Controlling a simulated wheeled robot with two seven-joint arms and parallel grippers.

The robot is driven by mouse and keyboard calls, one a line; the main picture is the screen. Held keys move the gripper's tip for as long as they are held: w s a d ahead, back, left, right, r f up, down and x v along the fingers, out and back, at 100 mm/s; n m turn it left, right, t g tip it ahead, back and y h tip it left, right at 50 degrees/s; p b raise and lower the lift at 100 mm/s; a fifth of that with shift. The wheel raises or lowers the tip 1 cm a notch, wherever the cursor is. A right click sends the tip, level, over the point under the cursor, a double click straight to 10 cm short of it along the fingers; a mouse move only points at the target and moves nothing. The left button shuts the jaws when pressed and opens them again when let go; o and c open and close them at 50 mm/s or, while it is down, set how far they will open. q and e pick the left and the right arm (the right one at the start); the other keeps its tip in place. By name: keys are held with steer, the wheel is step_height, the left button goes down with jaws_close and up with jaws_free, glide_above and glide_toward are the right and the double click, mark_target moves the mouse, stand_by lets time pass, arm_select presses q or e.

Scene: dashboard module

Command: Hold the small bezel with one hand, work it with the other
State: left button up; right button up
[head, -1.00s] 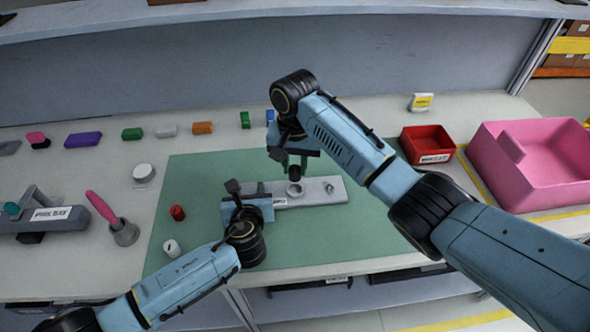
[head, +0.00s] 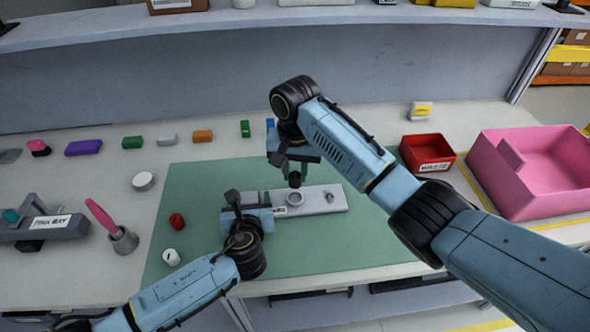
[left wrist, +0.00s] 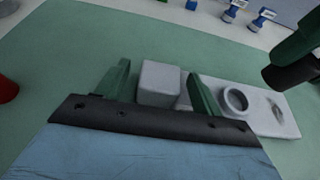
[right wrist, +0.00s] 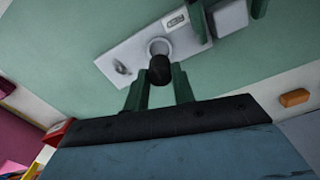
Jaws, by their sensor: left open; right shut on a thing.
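A light grey plate (head: 325,199), seemingly the small bezel, lies on the green mat. It bears a raised ring (left wrist: 236,99), a recess (left wrist: 275,108), a label and a square block (left wrist: 160,84). My left gripper (left wrist: 158,74) is open at the plate's left end, its fingers on either side of the block; contact is not clear. My right gripper (right wrist: 159,80) is shut on a short black cylinder (right wrist: 160,70) and points down above the ring. The cylinder hides part of the ring in the right wrist view; whether they touch I cannot tell.
The green mat (head: 310,250) is clear at the front. A red piece (head: 177,221) and a white piece (head: 171,257) stand left of my left gripper. A red bin (head: 428,153) and a pink tub (head: 530,170) stand right. Small coloured blocks line the back.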

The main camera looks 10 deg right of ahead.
arm_select(q)
steer(key=v, duration=1.1)
steer(key=shift+s+r, duration=0.1)
steer(key=shift+s, duration=0.1)
